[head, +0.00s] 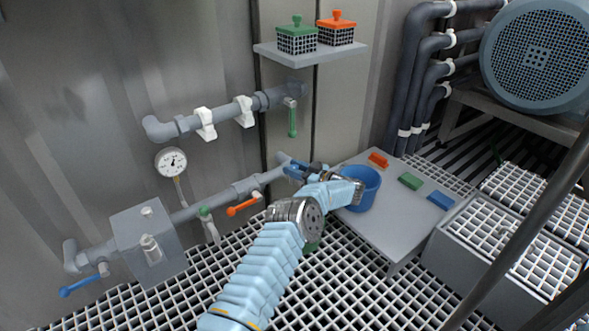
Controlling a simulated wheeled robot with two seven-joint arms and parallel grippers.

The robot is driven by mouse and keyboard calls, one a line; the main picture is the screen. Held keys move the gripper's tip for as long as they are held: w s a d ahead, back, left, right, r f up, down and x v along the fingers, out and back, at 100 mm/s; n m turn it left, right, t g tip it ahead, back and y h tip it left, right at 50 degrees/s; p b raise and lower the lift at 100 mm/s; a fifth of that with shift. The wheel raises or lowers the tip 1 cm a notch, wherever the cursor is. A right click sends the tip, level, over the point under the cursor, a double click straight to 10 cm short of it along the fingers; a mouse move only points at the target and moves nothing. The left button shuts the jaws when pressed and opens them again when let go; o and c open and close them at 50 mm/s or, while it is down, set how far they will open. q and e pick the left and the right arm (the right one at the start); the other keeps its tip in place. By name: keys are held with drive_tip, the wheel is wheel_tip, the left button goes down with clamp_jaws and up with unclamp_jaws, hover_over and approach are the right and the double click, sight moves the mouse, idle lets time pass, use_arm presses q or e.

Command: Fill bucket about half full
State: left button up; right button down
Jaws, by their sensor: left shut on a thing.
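A blue bucket (365,194) stands on a grey table (391,230), partly hidden behind my left wrist. No liquid can be made out inside it. My left gripper (306,169) is left of the bucket, at the end of a grey wall pipe. It appears shut on a blue valve handle (290,173) there; the contact is small and partly hidden. The spout under that valve is hidden by my arm. My right gripper is not in view.
Other valve handles are orange (243,206), green (292,121) and blue (79,286). A gauge (171,161) hangs on the wall. Orange (378,160), green (411,181) and blue (440,201) blocks lie on the table. A shelf (311,54) holds two caged boxes. A large motor (537,58) stands right.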

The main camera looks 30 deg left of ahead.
use_arm(q)
drive_tip(key=shift+f+n+g, duration=0.1)
drive_tip(key=shift+n+g, duration=0.2)
drive_tip(key=shift+g, duration=0.3)
drive_tip(key=o, duration=0.9)
